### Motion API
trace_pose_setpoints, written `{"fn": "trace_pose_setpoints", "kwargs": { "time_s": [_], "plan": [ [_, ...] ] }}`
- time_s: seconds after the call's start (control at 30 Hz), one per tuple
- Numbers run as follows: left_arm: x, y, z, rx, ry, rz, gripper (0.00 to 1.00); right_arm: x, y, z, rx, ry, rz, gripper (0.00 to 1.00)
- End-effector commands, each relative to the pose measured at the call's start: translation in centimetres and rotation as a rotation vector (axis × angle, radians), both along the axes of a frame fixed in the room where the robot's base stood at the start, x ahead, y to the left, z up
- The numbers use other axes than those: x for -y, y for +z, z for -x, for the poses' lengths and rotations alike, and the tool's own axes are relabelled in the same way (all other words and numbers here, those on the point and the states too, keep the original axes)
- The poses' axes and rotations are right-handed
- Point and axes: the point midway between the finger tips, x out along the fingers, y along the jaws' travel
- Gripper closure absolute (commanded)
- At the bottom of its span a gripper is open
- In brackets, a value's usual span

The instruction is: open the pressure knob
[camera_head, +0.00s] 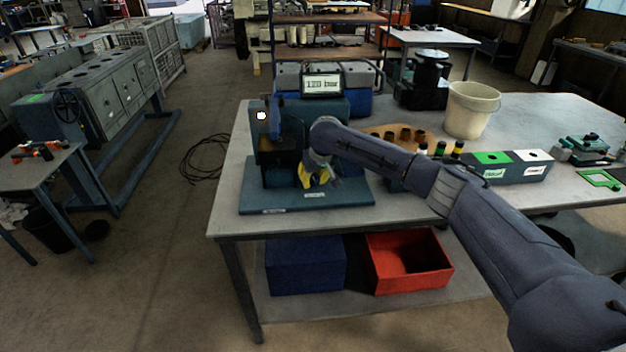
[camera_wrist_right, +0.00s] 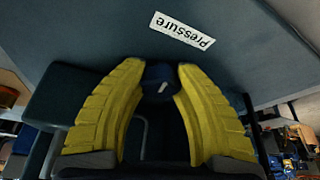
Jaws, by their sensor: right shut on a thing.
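The pressure knob (camera_wrist_right: 158,88) is a small dark round knob with a light mark on its face, seen in the right wrist view. My right gripper (camera_wrist_right: 160,76) has its yellow fingers shut on the knob, one at each side. A white "Pressure" label (camera_wrist_right: 183,29) is on the blue-grey surface beside it. In the head view the right gripper (camera_head: 316,176) is low at the front of the blue test stand (camera_head: 262,200), and the knob cannot be made out there. The stand's display (camera_head: 322,84) reads about "120 bar". My left gripper is not in view.
The stand is at the left end of the grey workbench (camera_head: 405,208). A white bucket (camera_head: 472,110), a brown board with cups (camera_head: 403,134) and a green-and-white box (camera_head: 505,166) stand to the right. A red bin (camera_head: 408,264) and a blue box (camera_head: 305,265) are below.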

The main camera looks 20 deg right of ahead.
Motion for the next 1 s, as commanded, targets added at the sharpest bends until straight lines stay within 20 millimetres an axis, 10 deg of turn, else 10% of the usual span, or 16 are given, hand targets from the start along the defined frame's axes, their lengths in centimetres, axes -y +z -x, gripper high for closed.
{"fn": "trace_pose_setpoints", "kwargs": {
  "time_s": [0.17,0.2,0.33,1.0],
  "plan": [
    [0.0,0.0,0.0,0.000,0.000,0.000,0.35,0.1,0.1,-0.1,0.003,-0.002,0.000,0.99],
    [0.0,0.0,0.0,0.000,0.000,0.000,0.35,0.1,0.1,-0.1,0.003,-0.002,0.000,0.67],
    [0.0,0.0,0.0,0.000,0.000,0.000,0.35,0.0,0.1,-0.1,0.003,-0.002,0.000,0.54],
    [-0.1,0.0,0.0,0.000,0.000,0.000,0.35,0.0,1.4,0.4,0.004,-0.135,-0.002,0.54]
  ]
}}
